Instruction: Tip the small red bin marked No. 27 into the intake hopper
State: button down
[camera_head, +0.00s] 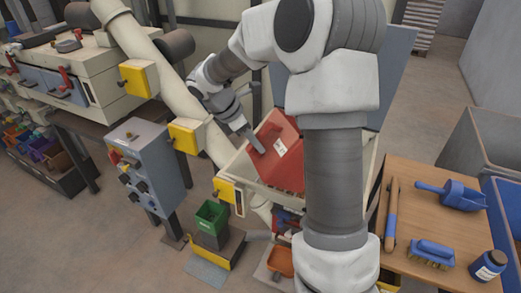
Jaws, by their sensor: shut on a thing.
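The red bin (285,165) is tilted steeply over the cream intake hopper (240,172). A white label shows on the bin's side, but its marking is too small to read. My gripper (256,146) is shut on the bin's upper left edge. I cannot see the bin's contents or whether anything is falling from it. My arm hides the hopper's right part, and the bin covers much of its opening.
A control box (150,165) stands left of the hopper. A green bin (211,217) sits low in front.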

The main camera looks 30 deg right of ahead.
aim_at(253, 163)
jog(key=shift+a+f+h+b, duration=0.25)
jog(key=shift+f+b, duration=0.2)
jog(key=shift+b, duration=0.15)
jog(key=shift+a+f+h+b, duration=0.15)
jog(key=shift+f+h+b, duration=0.1)
jog(key=shift+f+b, duration=0.25)
jog(key=f+h+b, duration=0.1)
jog(key=f+b, duration=0.1)
jog(key=f+h+b, duration=0.2)
jog(key=b, duration=0.1)
jog(key=d+f+h+b, duration=0.1)
jog(key=f+b, duration=0.1)
jog(key=b, duration=0.1)
jog(key=shift+f+g+h, duration=0.2)
jog(key=shift+g+h, duration=0.1)
jog(key=shift+d+f+h+b, duration=0.3)
jog(key=shift+f+h+b, duration=0.4)
jog(key=shift+b, duration=0.35)
jog(key=shift+r, duration=0.1)
